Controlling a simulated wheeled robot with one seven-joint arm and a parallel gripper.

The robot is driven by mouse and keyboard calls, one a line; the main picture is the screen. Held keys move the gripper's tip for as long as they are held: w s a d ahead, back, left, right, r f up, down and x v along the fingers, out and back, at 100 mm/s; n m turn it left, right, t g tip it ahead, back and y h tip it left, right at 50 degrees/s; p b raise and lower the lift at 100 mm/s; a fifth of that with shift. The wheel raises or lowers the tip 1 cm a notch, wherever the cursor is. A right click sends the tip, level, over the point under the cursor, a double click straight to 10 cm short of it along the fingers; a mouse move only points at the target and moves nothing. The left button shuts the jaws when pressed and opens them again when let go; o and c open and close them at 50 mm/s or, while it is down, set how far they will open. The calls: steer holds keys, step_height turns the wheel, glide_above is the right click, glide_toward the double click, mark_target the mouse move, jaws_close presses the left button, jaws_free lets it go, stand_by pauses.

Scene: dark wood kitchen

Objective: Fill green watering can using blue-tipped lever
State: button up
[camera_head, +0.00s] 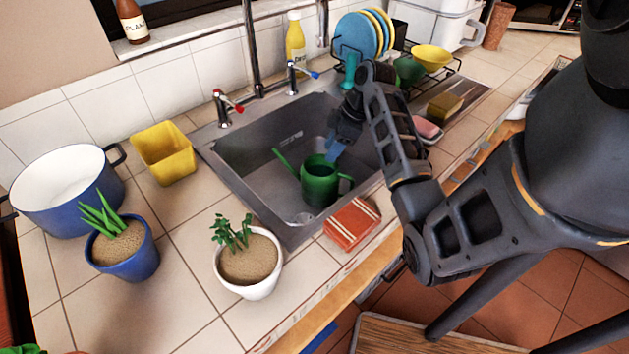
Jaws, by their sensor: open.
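The green watering can (318,186) stands upright in the grey sink, its spout pointing up to the left and its handle to the right. The blue-tipped lever (303,71) is on the tap at the back edge of the sink. My gripper (335,150) is open and points down over the sink, its fingertips close to the can's right rim. I cannot tell whether they touch it. The blue-tipped lever is behind and to the left of my gripper. No water stream is visible.
A red-tipped lever (228,105) stands left of the spout pipe (252,50). A yellow container (165,152), blue pot (68,200) and potted plants (250,285) stand left and in front. A striped cloth (352,224) lies at the front edge.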

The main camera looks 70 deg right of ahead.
mark_target(322, 155)
steer(key=shift+w+r+p+x, duration=0.1)
steer(key=shift+w+p+x, duration=0.1)
steer(key=shift+x, duration=0.9)
steer(key=shift+w+r+p+x, duration=0.15)
steer(key=shift+w+x, duration=0.1)
steer(key=shift+x, duration=0.9)
steer(key=shift+w+p+x, duration=0.2)
steer(key=shift+x, duration=0.9)
steer(key=shift+d, duration=0.15)
jaws_close()
